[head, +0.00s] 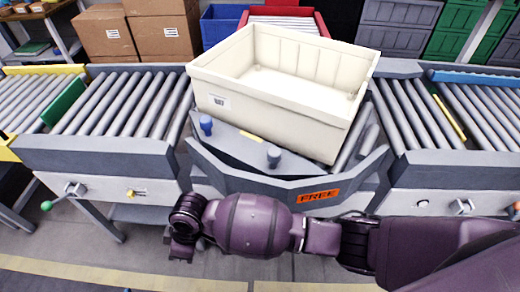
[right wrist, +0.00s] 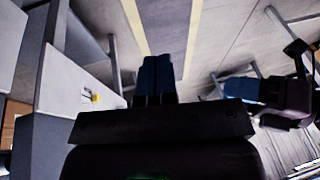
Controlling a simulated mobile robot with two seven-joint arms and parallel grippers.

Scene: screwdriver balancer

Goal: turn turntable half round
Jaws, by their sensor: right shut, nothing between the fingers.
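The turntable (head: 240,152) sits in the middle of the roller line, with an orange "FREE" label on its front skirt. A cream crate (head: 265,95) rests on it, turned at an angle to the line. A blue peg (head: 206,126) and a grey peg (head: 273,157) stand on its near edge. My right arm crosses in front of the turntable. Its gripper (head: 181,248) is left of the skirt, apart from the pegs. In the right wrist view its blue fingers (right wrist: 157,78) are together and empty. A dark blue-tipped part, apparently my left gripper (right wrist: 240,88), shows at the right there; its fingers are unclear.
Roller conveyors flank the turntable at left (head: 118,103) and right (head: 420,112). A green-knobbed lever (head: 60,197) sticks out below the left one. Cardboard boxes (head: 160,35) and coloured bins stand behind. The floor in front is clear, with a yellow line.

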